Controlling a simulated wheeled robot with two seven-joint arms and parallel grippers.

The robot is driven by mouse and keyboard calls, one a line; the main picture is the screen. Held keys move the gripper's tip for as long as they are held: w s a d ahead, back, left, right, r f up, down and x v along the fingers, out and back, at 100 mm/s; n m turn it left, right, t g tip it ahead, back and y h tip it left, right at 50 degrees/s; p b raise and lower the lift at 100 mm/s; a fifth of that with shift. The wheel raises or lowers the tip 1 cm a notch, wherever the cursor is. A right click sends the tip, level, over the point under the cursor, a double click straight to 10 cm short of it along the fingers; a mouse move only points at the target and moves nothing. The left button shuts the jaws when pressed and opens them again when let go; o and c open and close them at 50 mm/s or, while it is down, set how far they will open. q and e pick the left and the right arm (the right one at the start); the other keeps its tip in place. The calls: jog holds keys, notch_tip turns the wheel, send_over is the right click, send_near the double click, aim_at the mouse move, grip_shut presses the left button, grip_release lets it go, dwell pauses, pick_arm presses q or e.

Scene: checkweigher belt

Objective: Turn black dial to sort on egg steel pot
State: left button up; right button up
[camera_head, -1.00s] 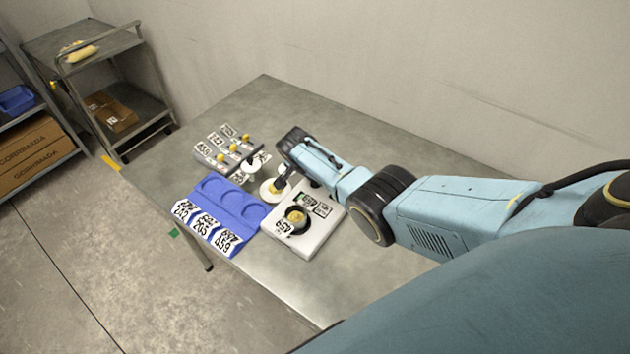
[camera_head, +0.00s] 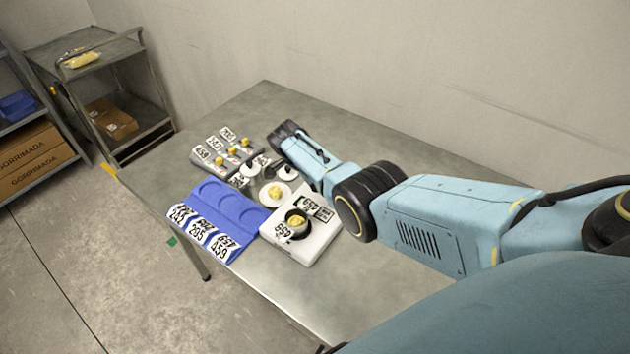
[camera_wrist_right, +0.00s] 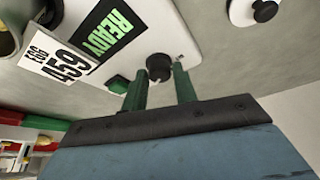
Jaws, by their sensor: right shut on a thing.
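The black dial (camera_wrist_right: 160,67) sits on the white weighing unit in the right wrist view, beside its lit READY screen (camera_wrist_right: 110,30). My right gripper (camera_wrist_right: 159,77) has its two green fingers shut on the dial, one on each side. In the head view the white unit (camera_head: 318,243) is at the table's near side, and my right arm hides the dial. The dark-rimmed pot (camera_head: 297,223) sits on the unit with something yellow inside. A tag reading EGG 459 (camera_wrist_right: 62,66) stands beside the pot. My left gripper is out of view.
A blue tray (camera_head: 222,205) with numbered tags lies left of the unit. The table's far part is clear.

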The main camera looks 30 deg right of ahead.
jog(key=o, duration=1)
jog(key=shift+c, duration=0.2)
jog(key=shift+a+r, duration=0.1)
jog(key=shift+r, duration=0.25)
jog(key=p+v, duration=0.2)
jog(key=v, duration=1)
jog(key=shift+a+r+p, duration=0.15)
jog(key=shift+r+p, duration=0.15)
jog(key=shift+p, duration=0.05)
jog(key=shift+s+f, duration=0.1)
